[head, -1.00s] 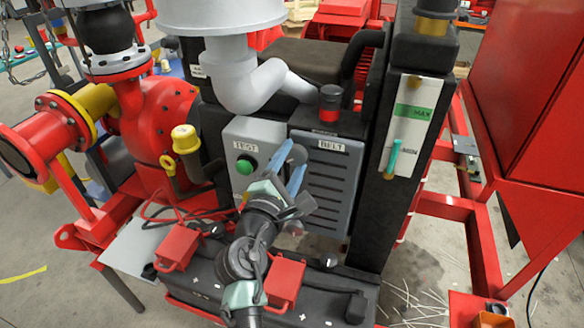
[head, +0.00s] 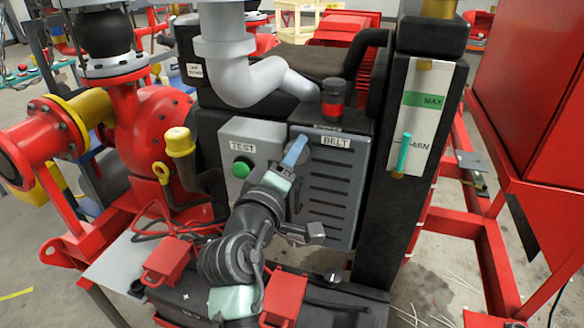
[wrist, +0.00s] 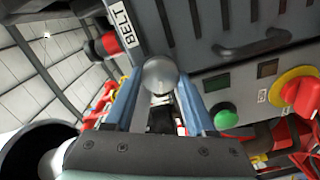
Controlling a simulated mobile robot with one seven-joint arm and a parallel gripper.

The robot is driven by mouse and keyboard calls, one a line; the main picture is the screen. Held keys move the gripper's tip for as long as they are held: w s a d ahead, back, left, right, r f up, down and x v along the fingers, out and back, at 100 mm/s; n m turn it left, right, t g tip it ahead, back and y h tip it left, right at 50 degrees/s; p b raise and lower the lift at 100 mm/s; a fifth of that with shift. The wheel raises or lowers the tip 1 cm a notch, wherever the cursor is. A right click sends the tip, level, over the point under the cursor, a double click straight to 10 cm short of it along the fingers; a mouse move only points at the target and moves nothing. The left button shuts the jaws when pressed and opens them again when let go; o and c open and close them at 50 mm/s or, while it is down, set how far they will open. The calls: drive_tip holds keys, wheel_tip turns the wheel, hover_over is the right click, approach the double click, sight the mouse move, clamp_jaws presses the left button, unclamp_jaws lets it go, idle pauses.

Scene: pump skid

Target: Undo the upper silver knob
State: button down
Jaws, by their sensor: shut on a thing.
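The upper silver knob (wrist: 158,75) is a round, shiny ball between the two blue fingers of my gripper in the wrist view. My gripper (wrist: 152,85) is shut on it, one finger on each side. There the fingers and wrist hide the knob. No lower knob can be made out; my arm covers the cover's lower left part.
Left of the cover is the TEST box with a green button (head: 242,168). A black column with a MAX/MIN gauge (head: 412,120) rises on the right. Red blocks (head: 168,260) sit on the base in front.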

drive_tip(key=m+b, duration=0.9)
drive_tip(key=m, duration=0.3)
drive_tip(key=shift+d+m, duration=0.1)
drive_tip(key=shift+m, duration=0.3)
idle(0.3)
drive_tip(key=shift+c, duration=1.1)
unclamp_jaws()
drive_tip(key=shift+s, duration=0.15)
drive_tip(key=v, duration=1.2)
drive_tip(key=shift+s+b, duration=0.35)
drive_tip(key=shift+b, duration=0.05)
drive_tip(key=shift+r, duration=0.15)
